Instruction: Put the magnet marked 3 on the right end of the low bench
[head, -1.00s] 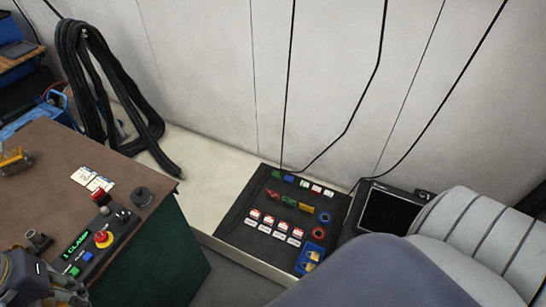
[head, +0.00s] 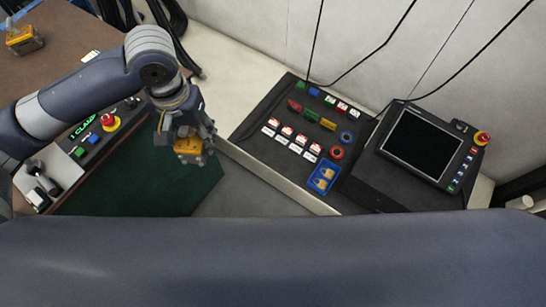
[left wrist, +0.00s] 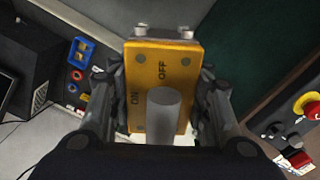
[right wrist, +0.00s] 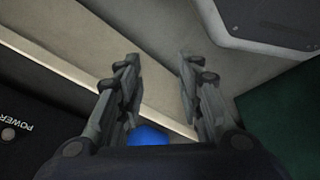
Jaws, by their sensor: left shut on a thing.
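My left gripper (head: 192,150) is shut on a yellow magnet (head: 188,146), held in the air between the brown-topped table and the low bench (head: 225,75). In the left wrist view the magnet (left wrist: 172,75) shows ON and OFF marks and a grey round knob between the fingers; no number is readable. A second yellow magnet (head: 22,40) stands on the table at the far left, its number unreadable. The bench's right end (head: 482,190) is partly hidden by my own body. My right gripper (right wrist: 158,70) is open and empty in the right wrist view.
The table (head: 75,45) carries a control box with a red-and-yellow stop button (head: 110,121).

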